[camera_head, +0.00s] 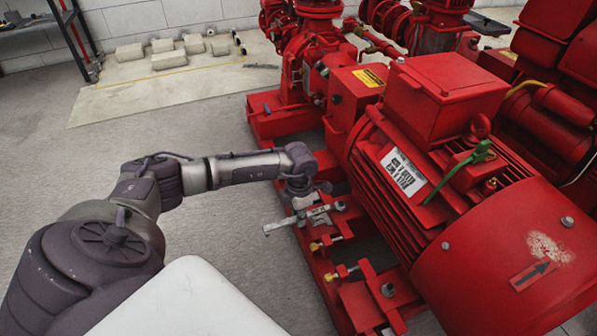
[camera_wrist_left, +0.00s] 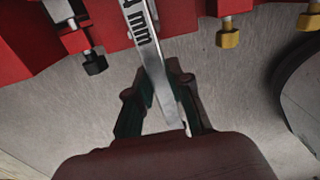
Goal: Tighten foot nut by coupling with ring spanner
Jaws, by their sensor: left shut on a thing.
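The ring spanner (camera_head: 318,211) is a flat silver bar with dark lettering, lying roughly level beside the red motor foot. My left gripper (camera_head: 304,200) is shut on its shank from above. In the left wrist view, the spanner (camera_wrist_left: 143,40) passes between the two dark green fingers (camera_wrist_left: 160,90), and its upper end runs out of the picture. In the head view, its far end is by a grey foot nut (camera_head: 340,206) towards the coupling side. I cannot tell whether the ring is seated around it. My right gripper is not in view.
The red motor (camera_head: 425,150) stands close to the right of my left arm. Brass-tipped jacking bolts (camera_head: 328,277) stick out from the red base frame. Another foot nut (camera_head: 388,289) is nearer. The grey floor to the left is clear.

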